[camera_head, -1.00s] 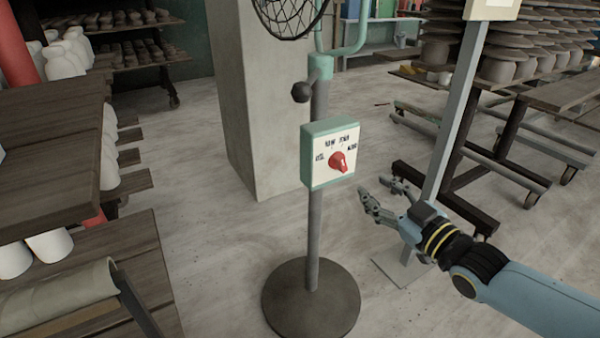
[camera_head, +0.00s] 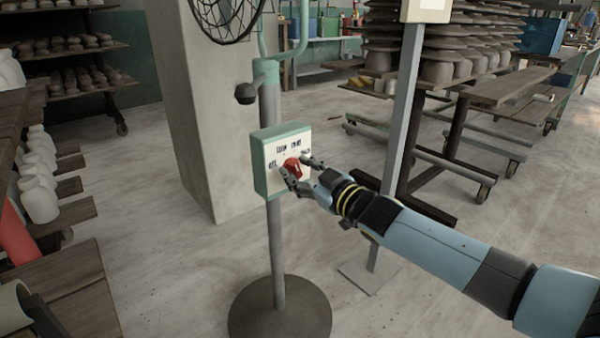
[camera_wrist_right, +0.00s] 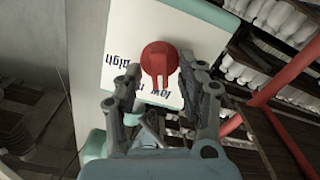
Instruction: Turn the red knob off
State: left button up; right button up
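The red knob (camera_head: 292,167) is on the white face of a green-edged control box (camera_head: 262,176) on the fan's grey pole. Labels such as OFF, LOW and HIGH surround it; I cannot tell for sure which one it points to. My right gripper (camera_head: 299,173) is at the box face, its fingers on either side of the knob. In the right wrist view the red knob (camera_wrist_right: 160,58) shows ahead of and between the spread fingers of my right gripper (camera_wrist_right: 160,76), with small gaps visible.
The fan's round base (camera_head: 280,312) stands on the floor, with its wire cage (camera_head: 226,14) above. A grey post (camera_head: 397,140) rises behind my right arm. A concrete pillar (camera_head: 195,110) stands behind the fan. Pottery racks line both sides.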

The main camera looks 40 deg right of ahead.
grip_shut()
jog(key=shift+n, duration=1.5)
jog(key=n, duration=0.4)
jog(key=shift+a+f, duration=0.1)
jog(key=shift+f, duration=0.1)
jog(key=shift+n, duration=0.7)
pick_arm(q)
jog(key=shift+w, duration=0.35)
pick_arm(e)
jog(key=shift+n, duration=0.4)
pick_arm(q)
jog(key=shift+s, duration=0.15)
